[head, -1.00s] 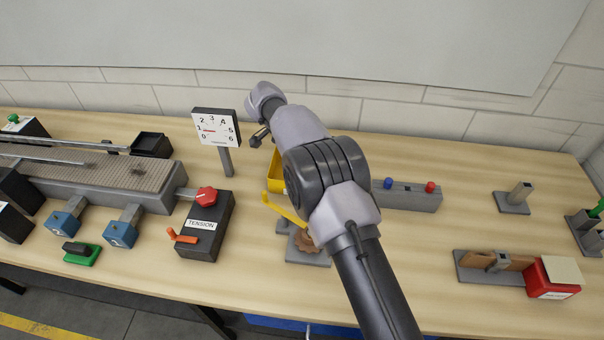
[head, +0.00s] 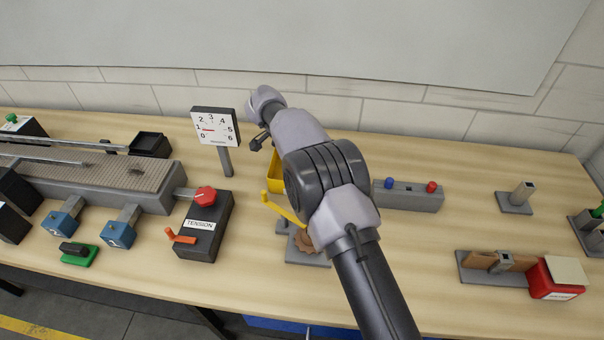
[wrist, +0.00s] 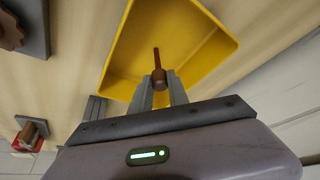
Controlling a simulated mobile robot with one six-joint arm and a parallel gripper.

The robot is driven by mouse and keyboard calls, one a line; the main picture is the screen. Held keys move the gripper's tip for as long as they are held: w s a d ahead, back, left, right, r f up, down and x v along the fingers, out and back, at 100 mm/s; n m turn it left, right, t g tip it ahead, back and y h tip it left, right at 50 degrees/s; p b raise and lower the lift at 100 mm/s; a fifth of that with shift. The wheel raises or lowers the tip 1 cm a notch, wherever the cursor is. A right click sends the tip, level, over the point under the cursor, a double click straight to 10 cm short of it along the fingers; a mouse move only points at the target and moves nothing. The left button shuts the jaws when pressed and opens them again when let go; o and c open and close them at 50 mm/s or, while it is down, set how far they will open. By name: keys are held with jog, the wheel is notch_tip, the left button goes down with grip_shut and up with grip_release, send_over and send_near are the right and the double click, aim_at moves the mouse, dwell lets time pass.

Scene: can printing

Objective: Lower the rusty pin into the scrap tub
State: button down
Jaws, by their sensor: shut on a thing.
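The rusty pin (wrist: 157,64) is a small brown pin with a thicker end. In the wrist view it sits between the grey fingertips of my gripper (wrist: 160,88), which is shut on it. Its thin end points away from the gripper, over the open yellow scrap tub (wrist: 208,62). I cannot tell how far the pin is above the tub floor. In the head view the tub (head: 274,172) is partly hidden behind my arm. My gripper (head: 258,142) shows there small and dark beside the gauge, and the pin cannot be made out.
A gauge on a post (head: 215,127) stands close left of my gripper. The tension box (head: 205,228) is nearer on the left. A yellow lever (head: 283,208) stands in front of the tub. A grey block with blue and red knobs (head: 410,197) lies right of my arm.

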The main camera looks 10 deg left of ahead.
jog(key=c, duration=1.2)
grip_release()
jog(key=p+v, duration=0.4)
jog(key=v, duration=1.4)
jog(key=s+d+r+n+y+b, duration=0.1)
jog(key=s+d+r+y+b, duration=0.15)
jog(key=d+r, duration=0.55)
jog(key=s+d+r+n+b, duration=0.1)
jog(key=s+d+b, duration=0.3)
jog(key=s+d, duration=0.75)
jog(key=s+d+f+y+b, duration=0.1)
jog(key=s+d+f, duration=0.1)
jog(key=s, duration=0.4)
jog(key=s+d+f+n+t+b, duration=0.1)
jog(key=s+d+f, duration=0.2)
jog(key=s, duration=0.3)
jog(key=s+d+f+t+y+b, duration=0.1)
jog(key=s+d+f, duration=0.2)
jog(key=s, duration=0.3)
jog(key=shift+s+d+f+n+y, duration=0.1)
jog(key=shift+s+d+n+y, duration=0.1)
jog(key=shift+d, duration=0.2)
jog(key=shift+s+d+f+n+y, duration=0.1)
jog(key=shift+s+d+n+y, duration=0.1)
jog(key=shift+d, duration=0.25)
